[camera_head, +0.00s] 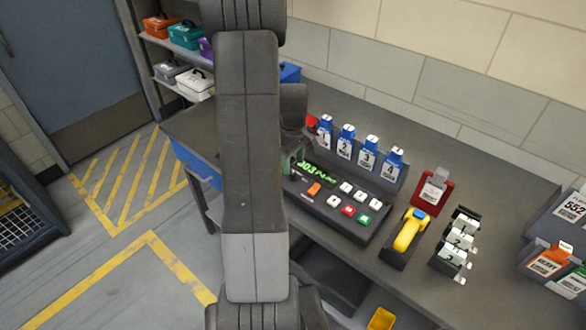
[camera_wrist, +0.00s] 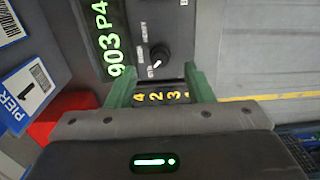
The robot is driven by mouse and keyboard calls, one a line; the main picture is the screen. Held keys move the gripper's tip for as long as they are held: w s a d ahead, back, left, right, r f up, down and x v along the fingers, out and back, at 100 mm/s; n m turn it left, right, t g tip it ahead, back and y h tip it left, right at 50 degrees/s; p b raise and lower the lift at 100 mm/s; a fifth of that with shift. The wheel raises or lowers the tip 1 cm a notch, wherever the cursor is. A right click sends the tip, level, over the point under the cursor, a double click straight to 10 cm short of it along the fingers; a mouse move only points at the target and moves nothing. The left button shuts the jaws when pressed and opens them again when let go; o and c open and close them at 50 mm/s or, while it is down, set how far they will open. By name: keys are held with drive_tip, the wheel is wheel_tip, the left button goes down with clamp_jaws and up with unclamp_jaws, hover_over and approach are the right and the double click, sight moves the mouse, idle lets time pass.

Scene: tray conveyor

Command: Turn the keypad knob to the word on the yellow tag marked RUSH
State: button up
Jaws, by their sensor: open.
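The keypad (camera_head: 335,203) is a dark sloped box on the bench with a green lit display, an orange key and white, red and green keys. Its black knob (camera_wrist: 158,56) shows in the wrist view with a white pointer line; the small words around it are too blurred to read surely. In the head view my arm hides the knob. I see no readable yellow tag marked RUSH.
Blue numbered tags (camera_head: 346,141) stand in a rack behind the keypad. A red holder (camera_head: 433,191), a yellow hand scanner (camera_head: 408,231) and a tag rack (camera_head: 457,243) stand to its right. A grey box (camera_head: 571,205) stands at far right. A yellow bin (camera_head: 381,319) is below.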

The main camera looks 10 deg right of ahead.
sight(293, 172)
drive_tip(key=shift+f, duration=2.05)
drive_tip(key=c, duration=1)
